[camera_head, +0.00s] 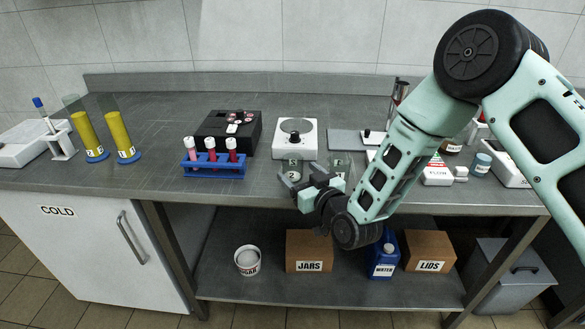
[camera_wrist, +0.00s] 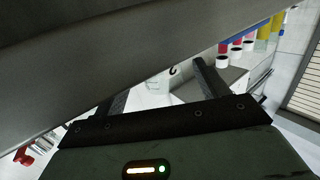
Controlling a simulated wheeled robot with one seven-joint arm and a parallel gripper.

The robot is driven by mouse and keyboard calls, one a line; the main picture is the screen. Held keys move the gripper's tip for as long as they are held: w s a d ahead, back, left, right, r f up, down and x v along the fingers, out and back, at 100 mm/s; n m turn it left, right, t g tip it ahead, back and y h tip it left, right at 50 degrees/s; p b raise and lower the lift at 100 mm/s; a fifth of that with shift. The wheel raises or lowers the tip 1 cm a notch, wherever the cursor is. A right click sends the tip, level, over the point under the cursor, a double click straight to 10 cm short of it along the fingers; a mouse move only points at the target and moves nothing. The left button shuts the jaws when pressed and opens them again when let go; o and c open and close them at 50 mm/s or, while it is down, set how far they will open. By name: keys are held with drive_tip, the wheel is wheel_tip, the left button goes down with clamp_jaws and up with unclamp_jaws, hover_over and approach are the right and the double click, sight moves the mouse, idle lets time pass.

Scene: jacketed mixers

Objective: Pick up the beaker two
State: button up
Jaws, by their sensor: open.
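Two clear glass beakers stand near the bench's front edge in the head view, one on the left (camera_head: 293,172) and one on the right (camera_head: 341,162). Their labels are too small to read surely, so I cannot tell which is beaker two. My gripper (camera_head: 318,180) is at the front edge, in front of and between them, and partly hides them. In the wrist view, my gripper (camera_wrist: 160,78) has its fingers spread apart. A pale, clear shape with a dark curved mark (camera_wrist: 174,70) shows between them; it may be a beaker. No contact is visible.
A white stirrer (camera_head: 295,138) and a black device (camera_head: 226,130) stand behind. Yellow cylinders (camera_head: 122,136) stand further left. Bottles and boxes crowd the right, partly behind my arm. The front-left bench is clear.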

sight(298, 171)
drive_tip(key=p+x, duration=0.1)
drive_tip(key=x, duration=0.3)
drive_tip(key=shift+r, duration=0.15)
drive_tip(key=c, duration=1)
drive_tip(key=shift+c, duration=0.2)
